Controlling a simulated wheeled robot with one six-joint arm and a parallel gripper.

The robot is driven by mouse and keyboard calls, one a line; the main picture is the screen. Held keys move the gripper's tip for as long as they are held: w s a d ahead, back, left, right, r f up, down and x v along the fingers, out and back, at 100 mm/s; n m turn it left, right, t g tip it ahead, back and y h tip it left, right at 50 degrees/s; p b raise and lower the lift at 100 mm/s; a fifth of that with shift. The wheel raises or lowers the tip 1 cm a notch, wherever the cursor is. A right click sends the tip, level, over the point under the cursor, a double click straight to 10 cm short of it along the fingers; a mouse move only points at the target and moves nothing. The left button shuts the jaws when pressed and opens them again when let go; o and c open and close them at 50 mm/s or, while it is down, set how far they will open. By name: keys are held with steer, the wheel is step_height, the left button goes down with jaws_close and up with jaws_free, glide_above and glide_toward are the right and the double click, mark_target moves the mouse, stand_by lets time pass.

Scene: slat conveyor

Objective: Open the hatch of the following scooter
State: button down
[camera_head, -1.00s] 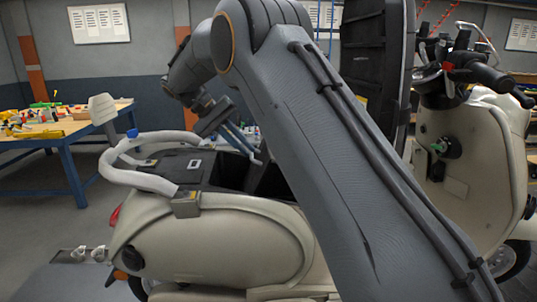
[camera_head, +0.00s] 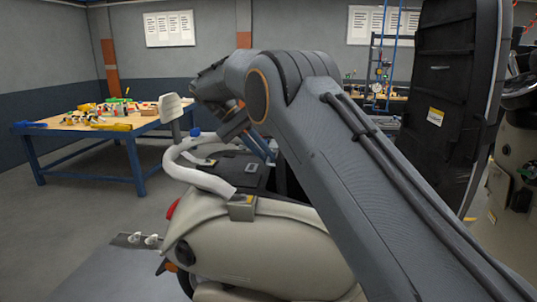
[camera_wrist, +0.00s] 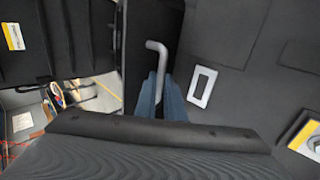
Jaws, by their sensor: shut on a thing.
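The cream scooter (camera_head: 275,250) stands below my arm, its rear to the left. Its raised black hatch panel (camera_head: 440,85) stands upright over the body, leaning slightly right. My gripper (camera_head: 268,152) reaches over the dark opening behind the white rear rail (camera_head: 198,180). In the wrist view, my gripper's blue fingers (camera_wrist: 160,88) are closed around a grey bent rod (camera_wrist: 158,58), whose hooked end sticks out past the fingertips. Dark panels surround it. In the head view, my arm hides part of the scooter's middle.
A blue-legged workbench (camera_head: 85,132) with loose parts stands at the back left. Another bench with a blue frame (camera_head: 378,75) stands behind the hatch panel. The scooter's front (camera_head: 515,150) is at the right edge. Floor at the left is clear.

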steer(key=shift+f, duration=0.45)
steer(key=c, duration=1.8)
jaws_free()
steer(key=shift+w, duration=0.1)
steer(key=shift+c, duration=0.2)
steer(key=shift+d+r, duration=0.1)
steer(key=shift+r, duration=0.25)
steer(key=p+v, duration=0.3)
steer(key=v, duration=0.2)
steer(key=shift+a+r, duration=0.2)
steer(key=p+v, duration=0.2)
steer(key=p, duration=0.2)
steer(key=shift+a+p, duration=0.1)
steer(key=shift+p, duration=0.25)
